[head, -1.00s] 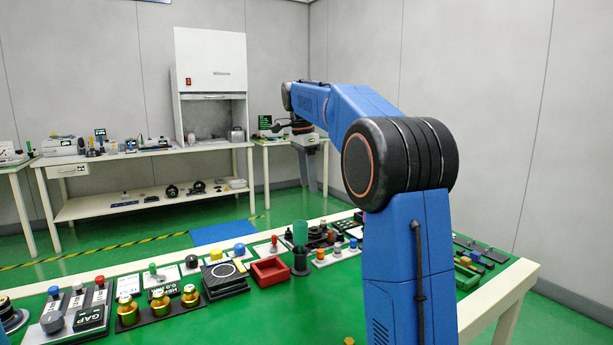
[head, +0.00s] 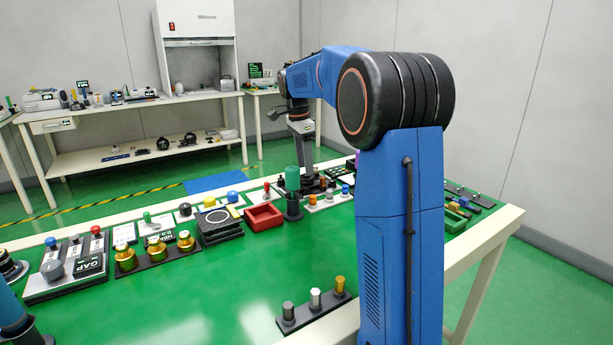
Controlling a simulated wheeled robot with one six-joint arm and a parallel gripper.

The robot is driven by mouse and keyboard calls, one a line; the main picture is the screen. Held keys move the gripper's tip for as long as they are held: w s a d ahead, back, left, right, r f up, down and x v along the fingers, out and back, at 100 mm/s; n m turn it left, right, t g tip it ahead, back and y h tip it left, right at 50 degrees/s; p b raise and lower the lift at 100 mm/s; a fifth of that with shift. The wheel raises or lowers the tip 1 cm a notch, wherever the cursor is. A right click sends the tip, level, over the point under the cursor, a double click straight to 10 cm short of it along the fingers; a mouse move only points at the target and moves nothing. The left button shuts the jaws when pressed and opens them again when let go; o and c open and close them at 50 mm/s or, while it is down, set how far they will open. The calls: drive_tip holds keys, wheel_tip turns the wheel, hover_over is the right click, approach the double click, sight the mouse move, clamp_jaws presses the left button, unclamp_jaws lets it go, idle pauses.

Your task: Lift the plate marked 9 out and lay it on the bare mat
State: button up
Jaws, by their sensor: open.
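My gripper (head: 305,168) points down over the far side of the green table, above a dark fixture (head: 312,185). It is open, with nothing seen in it; its fingertips are small and dark against that fixture. I cannot make out a plate marked 9 in the head view; plates at the fixture would be too small to read or hidden by my arm. I cannot tell which surface is the bare mat. A black stacked block with a ring on top (head: 218,222) stands left of the gripper, with no readable 9.
A green cylinder in a dark holder (head: 292,190) stands close to the gripper's left. A rack of three pegs (head: 314,303) is near the front. The middle green surface is clear.

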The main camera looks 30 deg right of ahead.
drive_tip(key=shift+d+f, duration=0.15)
drive_tip(key=shift+f, duration=1.1)
drive_tip(key=shift+d+f, duration=0.15)
drive_tip(key=shift+f, duration=1.05)
drive_tip(key=c, duration=1)
drive_tip(key=shift+r, duration=0.1)
drive_tip(key=shift+r, duration=0.1)
drive_tip(key=shift+r, duration=4.35)
drive_tip(key=s+d, duration=0.1)
drive_tip(key=s, duration=2.7)
